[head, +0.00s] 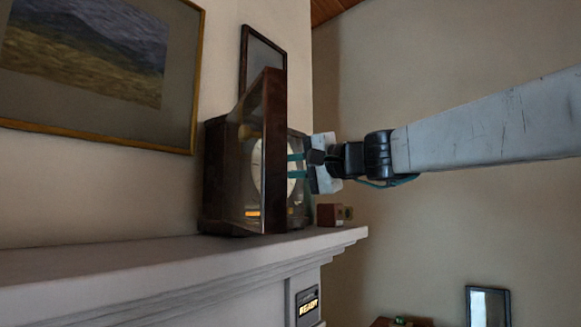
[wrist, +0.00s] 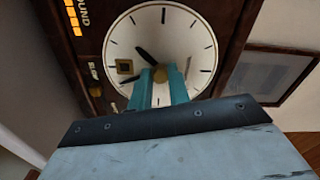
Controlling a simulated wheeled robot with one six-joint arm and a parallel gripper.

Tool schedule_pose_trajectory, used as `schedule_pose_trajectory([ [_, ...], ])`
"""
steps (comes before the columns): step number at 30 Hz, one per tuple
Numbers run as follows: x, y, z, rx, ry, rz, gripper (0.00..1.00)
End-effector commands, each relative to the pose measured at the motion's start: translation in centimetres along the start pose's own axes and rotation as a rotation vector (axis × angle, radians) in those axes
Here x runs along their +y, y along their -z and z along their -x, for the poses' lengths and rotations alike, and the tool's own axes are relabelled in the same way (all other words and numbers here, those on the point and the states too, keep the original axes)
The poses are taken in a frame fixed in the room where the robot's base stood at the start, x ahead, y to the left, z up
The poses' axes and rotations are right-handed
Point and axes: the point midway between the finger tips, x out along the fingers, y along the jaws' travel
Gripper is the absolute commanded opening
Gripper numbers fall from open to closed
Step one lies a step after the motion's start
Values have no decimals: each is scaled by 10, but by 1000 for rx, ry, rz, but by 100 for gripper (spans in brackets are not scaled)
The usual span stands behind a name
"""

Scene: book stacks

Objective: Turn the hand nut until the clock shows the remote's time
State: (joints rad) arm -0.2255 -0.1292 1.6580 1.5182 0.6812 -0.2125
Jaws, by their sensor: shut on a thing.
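The mantel clock (head: 220,170) stands on the mantel with its framed glass front (head: 273,150) swung open. Its white dial (wrist: 180,30) fills the upper wrist view, turned in the picture. My gripper (head: 296,166) reaches in from the right, with teal fingers at the dial. In the wrist view it is shut on the brass hand nut (wrist: 158,75) at the dial's centre. One dark hand (wrist: 144,54) points up and left from there, and another dark hand (wrist: 130,78) points left. The fingers cover part of the dial. I cannot identify the remote or read its time.
A small reddish box (head: 329,214) sits on the mantel (head: 150,262) beside the clock. A lit READY panel (head: 307,306) is below. The clock shows an orange bar gauge (wrist: 73,18). A large picture (head: 90,60) hangs left. Open room lies right of the mantel.

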Motion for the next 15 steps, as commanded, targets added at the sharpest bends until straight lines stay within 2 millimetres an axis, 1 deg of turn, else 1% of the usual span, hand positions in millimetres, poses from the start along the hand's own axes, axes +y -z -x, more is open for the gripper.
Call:
schedule_pose_trajectory([
  [6, -2, 1, 0, 3, 2, 32, 0],
  [15, -2, 1, 0, 4, 3, 35, 0],
])
